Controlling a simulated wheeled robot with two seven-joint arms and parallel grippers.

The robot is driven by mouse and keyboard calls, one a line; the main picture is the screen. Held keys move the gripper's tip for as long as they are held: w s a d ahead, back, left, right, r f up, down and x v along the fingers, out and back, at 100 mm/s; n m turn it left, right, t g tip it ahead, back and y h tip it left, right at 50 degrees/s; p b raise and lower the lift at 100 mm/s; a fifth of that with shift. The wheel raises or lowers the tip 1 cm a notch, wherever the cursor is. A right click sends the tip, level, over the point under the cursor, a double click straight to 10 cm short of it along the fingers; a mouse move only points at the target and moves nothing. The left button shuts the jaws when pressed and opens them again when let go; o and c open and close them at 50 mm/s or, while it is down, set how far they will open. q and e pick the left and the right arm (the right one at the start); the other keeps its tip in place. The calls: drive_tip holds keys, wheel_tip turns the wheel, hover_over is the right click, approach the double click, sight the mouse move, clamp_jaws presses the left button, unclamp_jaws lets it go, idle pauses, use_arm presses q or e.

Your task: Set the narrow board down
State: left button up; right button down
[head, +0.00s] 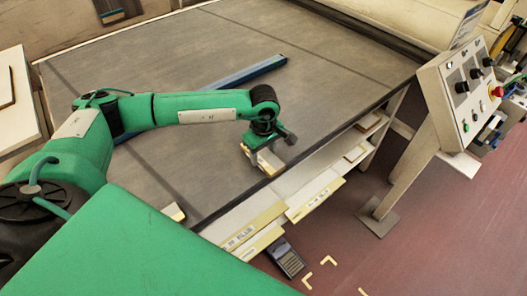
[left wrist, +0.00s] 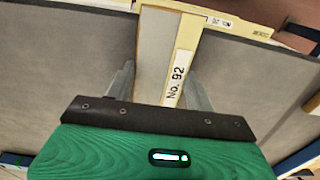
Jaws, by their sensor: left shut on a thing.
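The narrow board (head: 268,161) is pale cream, near the front edge of the grey belt surface (head: 190,75). My left gripper (head: 267,157) points down from above and is shut on it. In the left wrist view the narrow board (left wrist: 158,45) runs away from the palm between the two fingers (left wrist: 160,88), with a "No. 92" label along its yellowish side. The head view does not clearly show whether its underside touches the surface. My right gripper is in neither view.
A blue bar (head: 245,73) lies across the surface behind my left gripper. Labelled boards (head: 315,196) lie on a shelf below the front edge. A control panel (head: 472,90) stands at the right. The surface left of the gripper is clear.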

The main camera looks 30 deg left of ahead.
use_arm(q)
drive_tip(key=shift+f, duration=0.45)
drive_tip(key=shift+f, duration=0.15)
drive_tip(key=o, duration=1)
